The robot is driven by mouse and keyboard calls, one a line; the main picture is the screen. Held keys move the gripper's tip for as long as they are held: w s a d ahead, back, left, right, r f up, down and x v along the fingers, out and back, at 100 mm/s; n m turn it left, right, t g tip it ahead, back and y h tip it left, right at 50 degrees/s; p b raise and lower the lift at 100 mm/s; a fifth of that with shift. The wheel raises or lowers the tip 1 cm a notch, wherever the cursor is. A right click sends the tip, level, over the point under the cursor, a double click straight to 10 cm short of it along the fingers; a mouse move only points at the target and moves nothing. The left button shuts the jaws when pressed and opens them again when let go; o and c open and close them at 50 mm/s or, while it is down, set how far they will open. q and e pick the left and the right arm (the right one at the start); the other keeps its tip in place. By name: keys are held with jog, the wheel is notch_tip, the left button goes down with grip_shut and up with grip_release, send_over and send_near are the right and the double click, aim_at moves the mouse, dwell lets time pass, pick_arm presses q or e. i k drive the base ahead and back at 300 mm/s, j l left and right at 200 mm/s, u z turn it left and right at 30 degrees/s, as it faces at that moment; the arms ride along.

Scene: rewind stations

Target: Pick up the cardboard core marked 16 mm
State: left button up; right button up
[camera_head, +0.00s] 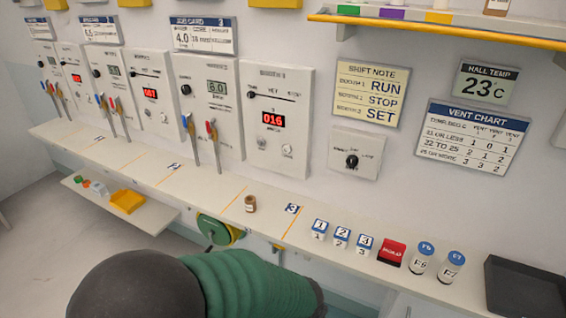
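No marking reading 16 mm is legible on any object in the head view. A small brown cylinder (250,204) with a pale patch stands upright on the long ledge (205,189), left of the blue 3 label; I cannot tell whether it is the cardboard core. Neither of my grippers can be made out, so nothing is seen held.
A dark rounded shape (135,284) and a green ribbed form (250,284) fill the lower foreground and hide floor. Numbered blocks (341,237), a red box (391,251), two capped jars (421,258) and a black tray (520,285) occupy the ledge's right. A yellow bin (127,202) sits on the lower shelf.

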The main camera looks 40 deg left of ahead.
aim_at(250, 200)
jog(key=u, duration=1.6)
